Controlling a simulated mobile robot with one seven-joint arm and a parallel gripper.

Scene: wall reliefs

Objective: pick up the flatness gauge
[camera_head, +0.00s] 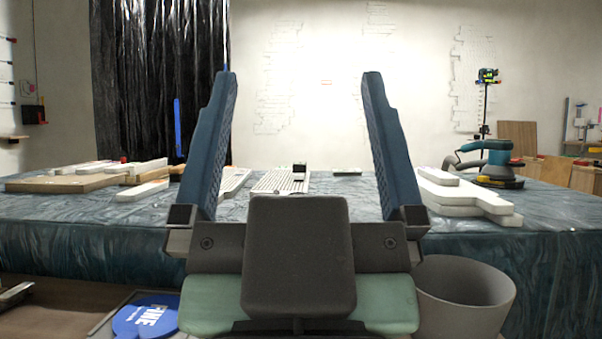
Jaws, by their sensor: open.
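My gripper (298,80) stands upright in the foreground, its two long blue fingers wide apart with nothing between them. Beyond it is a table (90,240) covered in wrinkled blue-green sheeting. A small dark block with a pale lower part (299,171) stands on the table, seen between the fingers and well beyond them. It may be the flatness gauge, but it is too small to be sure. It stands at or on a white slotted panel (268,181), whose near part is hidden by my gripper.
White slabs and boards (75,184) lie on the table's left; more white slabs (465,197) and a teal sander (488,160) are on its right. A grey bin (463,295) stands before the table at right. A blue lettered item (147,317) is at lower left.

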